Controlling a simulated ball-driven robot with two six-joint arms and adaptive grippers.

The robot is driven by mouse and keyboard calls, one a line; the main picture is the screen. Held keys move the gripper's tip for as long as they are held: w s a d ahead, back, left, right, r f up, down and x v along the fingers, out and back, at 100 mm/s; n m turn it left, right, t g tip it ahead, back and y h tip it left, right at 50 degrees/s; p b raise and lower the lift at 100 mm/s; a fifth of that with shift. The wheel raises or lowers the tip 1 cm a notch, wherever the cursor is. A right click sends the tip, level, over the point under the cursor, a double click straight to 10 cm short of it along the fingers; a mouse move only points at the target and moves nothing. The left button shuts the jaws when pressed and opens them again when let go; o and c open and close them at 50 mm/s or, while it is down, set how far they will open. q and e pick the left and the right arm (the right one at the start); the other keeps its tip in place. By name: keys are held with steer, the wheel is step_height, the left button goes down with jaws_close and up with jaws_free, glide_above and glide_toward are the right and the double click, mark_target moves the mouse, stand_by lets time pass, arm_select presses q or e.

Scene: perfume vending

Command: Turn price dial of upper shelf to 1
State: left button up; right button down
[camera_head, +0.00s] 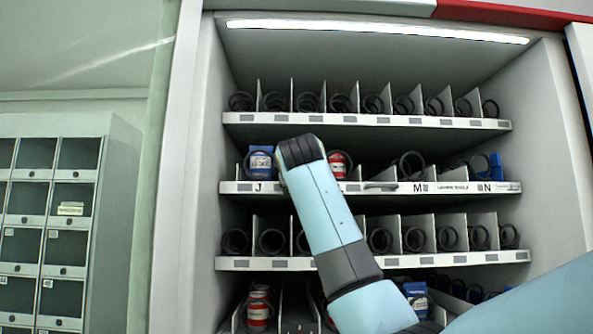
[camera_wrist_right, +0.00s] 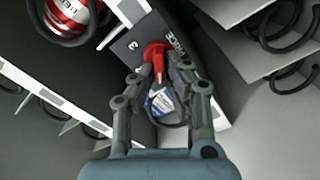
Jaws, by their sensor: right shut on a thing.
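A red price dial (camera_wrist_right: 156,58) sits on a dark plate (camera_wrist_right: 128,42) in the right wrist view. The plate bears the word PRICE and a digit that looks like 3. My right gripper (camera_wrist_right: 161,72) is shut on the dial, one finger on each side of it. The dial's exact pointing direction cannot be told. In the head view my right arm reaches up to the shelf labelled J, M and N (camera_head: 440,188); its wrist hides the dial and the fingers. My left gripper is not in view.
A blue-and-white item (camera_wrist_right: 160,101) shows between the fingers. A red can (camera_wrist_right: 70,14) in a coil is at the upper left of the wrist view. In the head view, an empty coil shelf (camera_head: 365,120) lies above and another shelf (camera_head: 460,258) below.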

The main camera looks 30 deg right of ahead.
steer(key=shift+n+p, duration=0.35)
steer(key=shift+n, duration=0.05)
steer(key=shift+f, duration=0.1)
steer(key=c, duration=1.4)
jaws_free()
steer(key=v, duration=1.2)
